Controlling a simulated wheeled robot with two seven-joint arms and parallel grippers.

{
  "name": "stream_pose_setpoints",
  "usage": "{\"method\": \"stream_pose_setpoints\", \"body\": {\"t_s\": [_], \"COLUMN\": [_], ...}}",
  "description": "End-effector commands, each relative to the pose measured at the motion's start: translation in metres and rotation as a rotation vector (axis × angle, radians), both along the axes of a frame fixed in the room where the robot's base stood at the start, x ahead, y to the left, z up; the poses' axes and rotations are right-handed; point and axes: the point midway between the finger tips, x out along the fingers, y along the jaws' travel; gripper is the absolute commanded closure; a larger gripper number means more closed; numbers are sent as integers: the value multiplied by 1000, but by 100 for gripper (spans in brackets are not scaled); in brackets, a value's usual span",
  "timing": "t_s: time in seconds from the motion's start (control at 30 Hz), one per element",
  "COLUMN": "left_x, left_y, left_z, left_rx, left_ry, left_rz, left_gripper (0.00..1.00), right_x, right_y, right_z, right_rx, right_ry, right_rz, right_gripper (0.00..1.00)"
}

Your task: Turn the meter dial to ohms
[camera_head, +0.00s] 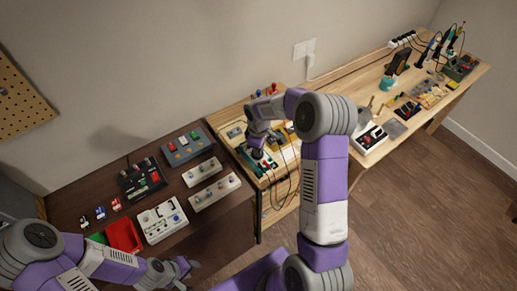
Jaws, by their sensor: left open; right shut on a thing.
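My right gripper (257,154) points down over the light wood bench and is shut on a small part there, taken to be the meter dial. The fingers hide this part, so neither its shape nor its setting can be read. A teal and dark device (266,166) lies directly under and beside the fingers. A yellow-edged device (279,140) lies just behind and right of them, partly covered by my arm; which one is the meter is too small to tell. My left gripper (187,267) is open and empty, low in front of the dark table.
The dark table (75,203) at left holds several pedals, a red tray (124,236) and a white device (163,220). Thin leads (284,188) hang at the light bench's front edge. Soldering tools stand on the far bench at right. The floor (420,220) is clear.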

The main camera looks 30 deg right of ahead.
Motion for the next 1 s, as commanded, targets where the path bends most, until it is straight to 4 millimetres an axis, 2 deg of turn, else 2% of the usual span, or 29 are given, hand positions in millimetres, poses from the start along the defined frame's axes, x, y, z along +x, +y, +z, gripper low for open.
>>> {"method": "stream_pose_setpoints", "body": {"t_s": [0.43,0.47,0.6,0.87,1.0], "left_x": [0,0,0,0,0], "left_y": [0,0,0,0,0], "left_z": [0,0,0,0,1], "left_rx": [0,0,0,0,0], "left_ry": [0,0,0,0,0], "left_rz": [0,0,0,0,0], "left_gripper": [57,57,57,57,57], "right_x": [1,1,1,0,1], "right_y": [0,0,0,0,0], "right_z": [1,1,1,0,9], "right_rx": [0,0,0,0,-1], "right_ry": [-3,-3,-2,-1,-3], "right_rz": [12,12,11,11,11], "right_gripper": [100,84,63,61,61]}}
